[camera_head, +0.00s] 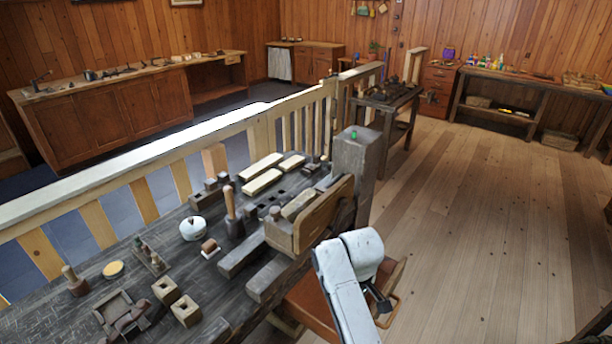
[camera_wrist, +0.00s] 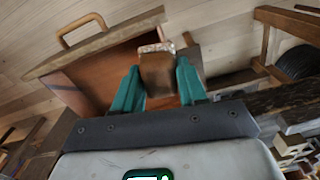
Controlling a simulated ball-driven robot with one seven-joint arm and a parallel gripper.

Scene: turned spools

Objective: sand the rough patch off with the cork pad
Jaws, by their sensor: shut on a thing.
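In the wrist view, my gripper (camera_wrist: 158,80) has its teal fingers shut on a brown block with a pale speckled face, which I take to be the cork pad (camera_wrist: 157,68). The pad is over or in front of an open reddish-brown drawer (camera_wrist: 107,68); I cannot tell how far from it. In the head view my white arm reaches down beside the bench, and the fingers and pad are hidden. A wooden vise jaw (camera_head: 322,212) stands at the bench's right end. I cannot make out the rough patch in either view.
A grey post (camera_head: 356,165) rises at the bench's end. Open plank floor lies right.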

